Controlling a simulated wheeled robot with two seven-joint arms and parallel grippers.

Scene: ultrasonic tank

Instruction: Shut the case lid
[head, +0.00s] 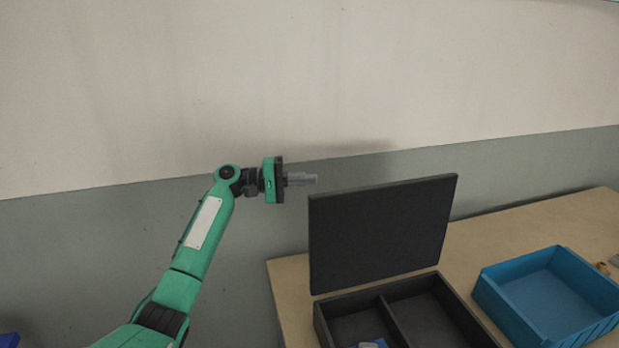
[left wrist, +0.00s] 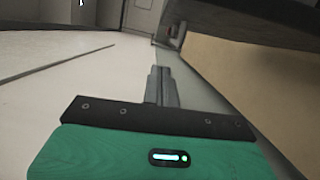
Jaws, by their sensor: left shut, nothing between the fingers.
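The case is black, with its lid (head: 381,236) standing upright and open along the back edge of the case body (head: 445,292). The body has compartments split by a divider, and something blue and white lies in one at the front. My left gripper (head: 314,179) is shut and empty. In the head view it is at the upper left of the lid, level with its top edge, pointing right, apart from it. The left wrist view shows the closed fingers (left wrist: 160,74) with a dark panel at upper right, probably the lid. My right gripper is not in view.
The case stands on a wooden table (head: 290,290) near its left edge. A wall is behind the table.

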